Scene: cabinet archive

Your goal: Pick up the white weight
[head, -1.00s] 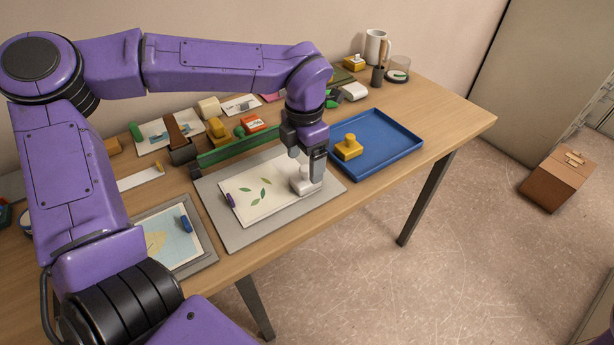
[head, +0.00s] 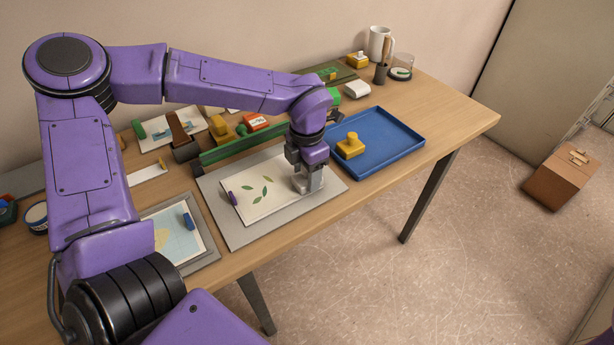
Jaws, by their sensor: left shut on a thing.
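The white weight (head: 301,184) stands on the right end of the leaf print sheet (head: 258,203), which lies on a grey board (head: 238,237). My left gripper (head: 308,177) points straight down and is shut on the weight. Its fingers and wrist hide most of the weight. I see no clear gap between the weight and the sheet. My right gripper is not in view.
A blue tray (head: 400,153) with a yellow weight (head: 350,146) lies just right of the gripper. A green bar (head: 243,151) runs behind the board. A purple weight (head: 232,198) sits on the sheet's left end. Several items crowd the back.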

